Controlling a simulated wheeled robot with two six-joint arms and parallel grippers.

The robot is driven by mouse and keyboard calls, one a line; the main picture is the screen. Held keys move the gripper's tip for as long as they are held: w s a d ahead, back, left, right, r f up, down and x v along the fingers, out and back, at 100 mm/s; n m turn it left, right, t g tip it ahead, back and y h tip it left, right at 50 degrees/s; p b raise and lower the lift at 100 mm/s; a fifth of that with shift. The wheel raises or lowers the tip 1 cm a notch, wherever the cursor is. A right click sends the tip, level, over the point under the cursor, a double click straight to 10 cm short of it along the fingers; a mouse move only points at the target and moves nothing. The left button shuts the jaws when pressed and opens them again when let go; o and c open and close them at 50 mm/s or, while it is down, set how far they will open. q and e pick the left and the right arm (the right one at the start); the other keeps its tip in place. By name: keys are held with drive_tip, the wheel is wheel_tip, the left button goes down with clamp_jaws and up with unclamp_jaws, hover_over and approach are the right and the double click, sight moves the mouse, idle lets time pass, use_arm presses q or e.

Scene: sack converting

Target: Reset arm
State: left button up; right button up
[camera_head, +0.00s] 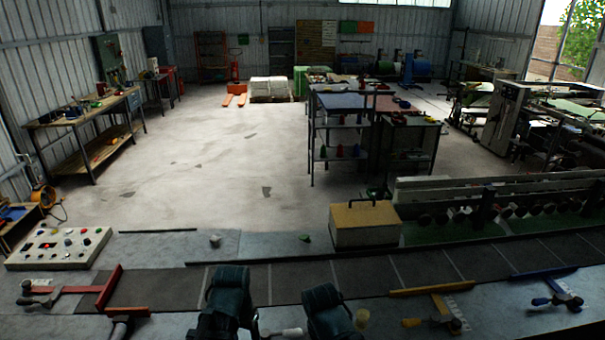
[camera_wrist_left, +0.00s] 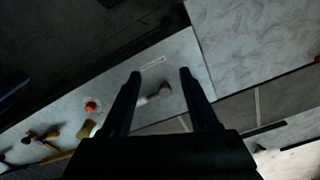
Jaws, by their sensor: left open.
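My left gripper (camera_wrist_left: 160,74) shows in the left wrist view as two dark fingers spread apart with nothing between them. It is open above a pale bench surface. A white-handled item (camera_wrist_left: 155,96) lies on the surface below and beyond the gap between the fingers; I cannot tell its exact distance. In the head view, two dark parts of my arms stand at the bottom centre, and no fingertips can be made out. My right gripper is not recognisable in either view.
A control panel (camera_head: 58,247) and red square (camera_head: 95,290) lie left on the bench. A yellow-lidded box (camera_head: 365,222) stands at the back. Yellow (camera_head: 434,287) and blue (camera_head: 543,272) bars with tools lie right. A yellowish cylinder (camera_head: 362,318) stands near my arms.

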use_arm(q)
drive_tip(key=s+d+f+b, duration=0.3)
drive_tip(key=d+f+b, duration=0.1)
drive_tip(key=f+b, duration=0.3)
drive_tip(key=s+d+f+y+b, duration=0.1)
drive_tip(key=s+d+f+b, duration=0.2)
drive_tip(key=f+b, duration=0.4)
drive_tip(key=shift+d, duration=0.75)
use_arm(e)
wheel_tip(320, 180, down, 14)
drive_tip(key=shift+f, duration=0.15)
